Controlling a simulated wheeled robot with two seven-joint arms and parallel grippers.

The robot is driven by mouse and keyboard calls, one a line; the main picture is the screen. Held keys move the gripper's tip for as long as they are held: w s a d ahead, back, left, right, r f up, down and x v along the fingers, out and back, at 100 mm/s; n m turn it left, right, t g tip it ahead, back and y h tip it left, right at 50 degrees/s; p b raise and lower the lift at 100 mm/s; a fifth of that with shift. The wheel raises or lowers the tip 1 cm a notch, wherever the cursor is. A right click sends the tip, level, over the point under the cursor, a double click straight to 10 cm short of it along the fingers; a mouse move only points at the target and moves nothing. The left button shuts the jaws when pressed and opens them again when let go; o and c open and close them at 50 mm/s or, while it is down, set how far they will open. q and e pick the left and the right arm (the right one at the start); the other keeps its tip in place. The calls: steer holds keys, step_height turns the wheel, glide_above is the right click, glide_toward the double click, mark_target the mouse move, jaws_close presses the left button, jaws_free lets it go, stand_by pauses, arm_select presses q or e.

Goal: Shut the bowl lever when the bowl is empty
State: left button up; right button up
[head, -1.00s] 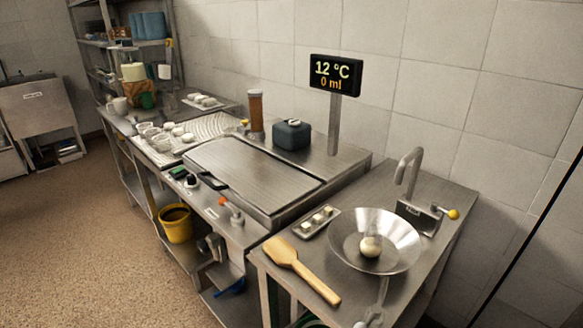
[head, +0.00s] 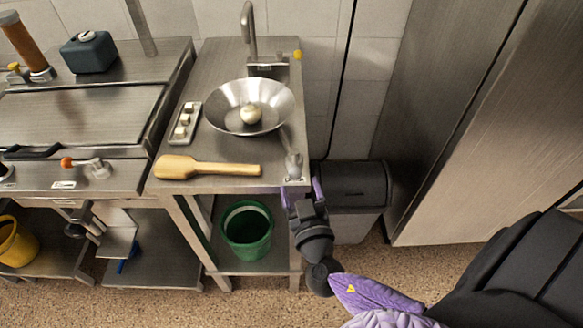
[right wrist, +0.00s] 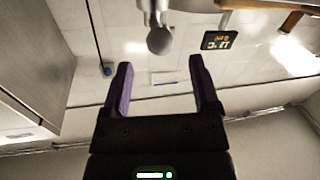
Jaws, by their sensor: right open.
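The wide metal bowl (head: 222,100) stands on the steel counter below the tap. One pale round lump (head: 250,114) lies in it, so the bowl is not empty. The metal lever (head: 292,162) stands in front of the bowl at the counter's front right edge. My right gripper (head: 301,190) is open and empty, just in front of and below the lever. In the right wrist view, the lever's rounded end (right wrist: 158,40) shows ahead between the two purple fingers (right wrist: 160,65), apart from them. My left gripper is out of view.
A wooden paddle (head: 205,169) lies near the counter's front edge, left of the lever. A small tray (head: 186,122) with pale cubes is left of the bowl. A green bucket (head: 247,231) is on the shelf below. A dark-lidded bin (head: 355,187) stands to the right.

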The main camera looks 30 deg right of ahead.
mark_target(295, 175)
steer(key=x, duration=0.7)
steer(key=shift+f, duration=0.1)
jaws_close()
